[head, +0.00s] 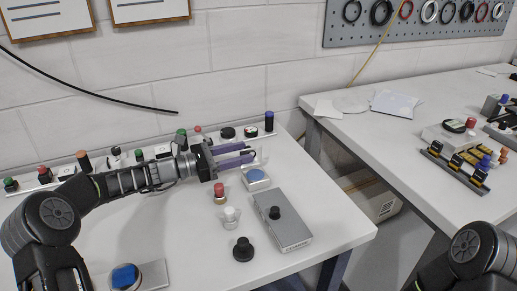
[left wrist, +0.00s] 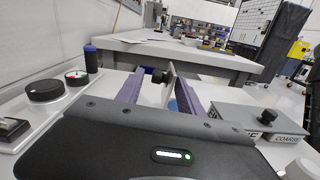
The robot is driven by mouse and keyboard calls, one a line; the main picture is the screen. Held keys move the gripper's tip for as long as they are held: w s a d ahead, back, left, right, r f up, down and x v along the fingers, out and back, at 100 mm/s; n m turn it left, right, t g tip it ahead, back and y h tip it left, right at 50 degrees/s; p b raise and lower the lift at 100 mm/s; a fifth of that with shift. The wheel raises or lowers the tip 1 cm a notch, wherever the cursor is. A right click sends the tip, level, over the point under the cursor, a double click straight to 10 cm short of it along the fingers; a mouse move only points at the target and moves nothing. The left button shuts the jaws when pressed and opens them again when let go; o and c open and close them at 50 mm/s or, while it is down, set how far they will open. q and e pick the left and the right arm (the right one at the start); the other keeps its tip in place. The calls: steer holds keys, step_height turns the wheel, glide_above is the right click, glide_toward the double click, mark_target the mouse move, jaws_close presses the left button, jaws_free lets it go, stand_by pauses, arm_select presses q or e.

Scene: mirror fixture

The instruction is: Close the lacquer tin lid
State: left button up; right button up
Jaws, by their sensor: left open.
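My left gripper (head: 250,154) is open, its two purple fingers reaching right above the back of the near bench. In the left wrist view the fingers (left wrist: 160,88) stand either side of an upright pale plate (left wrist: 170,84) with a dark knob, which looks like the raised lid. I cannot tell whether a finger touches it. In the head view the plate is mostly hidden by the fingers. A small grey box with a blue top (head: 256,179) sits just below the fingers; I cannot tell whether it is the tin. My right gripper is out of view.
A grey box with a black knob (head: 283,220), a red-topped piece (head: 220,193), a white knob (head: 231,216) and a black knob (head: 243,249) stand in front. A strip of buttons (head: 155,153) runs along the wall. A gap separates the second bench (head: 350,130).

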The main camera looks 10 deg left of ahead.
mark_target(258, 148)
arm_select(q)
steer(key=x, duration=0.6)
steer(key=shift+c, duration=0.4)
jaws_close()
